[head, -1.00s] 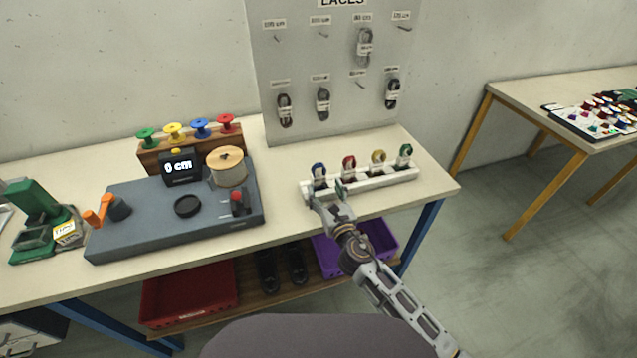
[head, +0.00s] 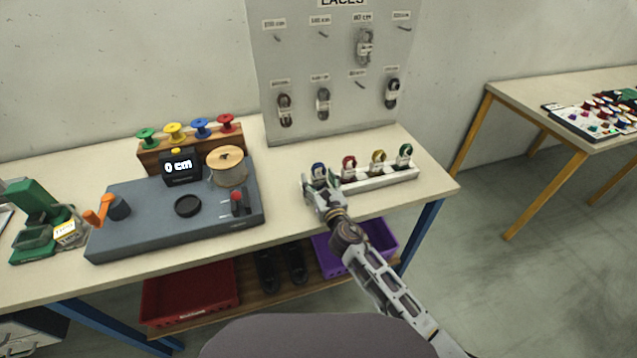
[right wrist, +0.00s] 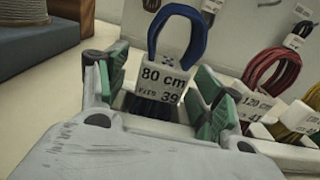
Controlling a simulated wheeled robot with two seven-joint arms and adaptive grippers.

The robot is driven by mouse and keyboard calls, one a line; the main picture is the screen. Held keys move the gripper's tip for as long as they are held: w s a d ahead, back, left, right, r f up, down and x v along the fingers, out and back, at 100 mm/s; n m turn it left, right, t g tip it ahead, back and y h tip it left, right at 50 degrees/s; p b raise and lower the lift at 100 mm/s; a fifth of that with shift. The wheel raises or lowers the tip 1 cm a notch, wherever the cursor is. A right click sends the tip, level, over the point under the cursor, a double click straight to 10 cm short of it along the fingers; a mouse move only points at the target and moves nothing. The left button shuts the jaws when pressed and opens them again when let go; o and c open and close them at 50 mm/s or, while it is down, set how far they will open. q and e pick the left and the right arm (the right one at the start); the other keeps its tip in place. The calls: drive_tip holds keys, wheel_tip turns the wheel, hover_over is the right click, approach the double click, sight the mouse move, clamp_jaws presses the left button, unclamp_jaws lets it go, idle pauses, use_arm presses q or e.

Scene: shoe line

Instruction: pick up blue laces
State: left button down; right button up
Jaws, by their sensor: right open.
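The blue laces (head: 319,170) stand upright at the left end of a white rack (head: 385,180) on the bench. In the right wrist view the blue laces (right wrist: 180,32) form a loop with a white label reading "80 cm". My right gripper (head: 320,187) is open, and its green-padded fingers (right wrist: 160,90) stand one on each side of the label and bundle. I cannot tell whether the pads touch it. The lower part of the bundle is partly hidden behind my gripper. My left gripper is not in view.
Red laces (head: 349,166), yellow laces (head: 378,162) and green laces (head: 404,155) stand in the same rack to the right. A grey measuring station (head: 150,230) with a wooden spool (head: 227,166) is to the left. A lace board (head: 335,60) rises behind.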

drive_tip(key=c, duration=1)
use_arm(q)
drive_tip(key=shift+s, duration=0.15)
